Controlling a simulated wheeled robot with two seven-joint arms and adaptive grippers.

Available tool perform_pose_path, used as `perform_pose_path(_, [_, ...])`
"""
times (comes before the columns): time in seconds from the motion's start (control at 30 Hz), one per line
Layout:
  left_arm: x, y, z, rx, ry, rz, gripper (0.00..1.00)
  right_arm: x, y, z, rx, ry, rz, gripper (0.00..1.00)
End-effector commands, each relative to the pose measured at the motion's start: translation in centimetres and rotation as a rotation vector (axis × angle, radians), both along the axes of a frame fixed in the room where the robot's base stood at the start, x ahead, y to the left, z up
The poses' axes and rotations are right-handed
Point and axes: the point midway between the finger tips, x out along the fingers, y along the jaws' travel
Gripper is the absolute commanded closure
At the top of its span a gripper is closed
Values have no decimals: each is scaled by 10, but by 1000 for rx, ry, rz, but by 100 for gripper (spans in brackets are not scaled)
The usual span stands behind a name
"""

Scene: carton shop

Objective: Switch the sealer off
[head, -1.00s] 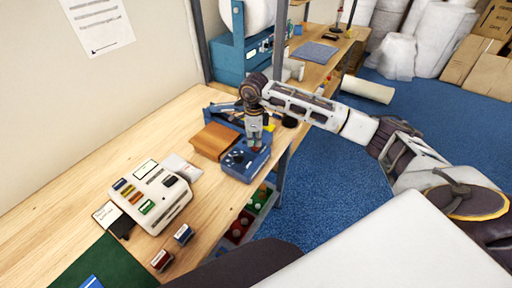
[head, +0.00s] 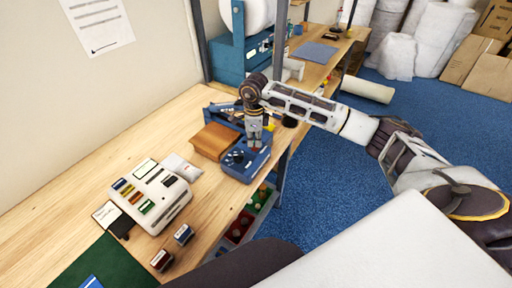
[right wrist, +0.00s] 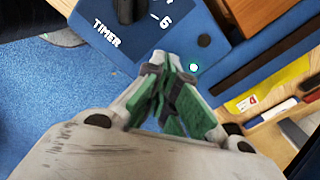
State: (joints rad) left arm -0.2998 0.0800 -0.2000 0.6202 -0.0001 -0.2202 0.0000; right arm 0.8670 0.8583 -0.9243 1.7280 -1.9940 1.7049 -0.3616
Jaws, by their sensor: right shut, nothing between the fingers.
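The sealer is a blue unit (head: 238,166) with a dark round dial on its face, on the wooden bench in the head view. In the right wrist view its blue panel (right wrist: 196,30) shows the word TIMER, part of a dark knob (right wrist: 126,10) and a small pale glowing spot (right wrist: 194,68). My right gripper (head: 255,146) points down at the panel's far right part, shut and empty. In the right wrist view its fingertips (right wrist: 172,60) are beside the glowing spot; whether they touch the panel I cannot tell. Any switch under the fingers is hidden. My left gripper is not in view.
Red and green bins (head: 240,228) sit below the bench edge. Blue floor lies to the right.

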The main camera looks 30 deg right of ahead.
Motion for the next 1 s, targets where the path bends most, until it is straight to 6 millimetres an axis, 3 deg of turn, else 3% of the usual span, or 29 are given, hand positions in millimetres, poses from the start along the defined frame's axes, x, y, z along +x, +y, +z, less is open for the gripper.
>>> perform_pose_path(1.0, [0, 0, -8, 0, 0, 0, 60, 0, 0, -10, 0, 0, 0, 100])
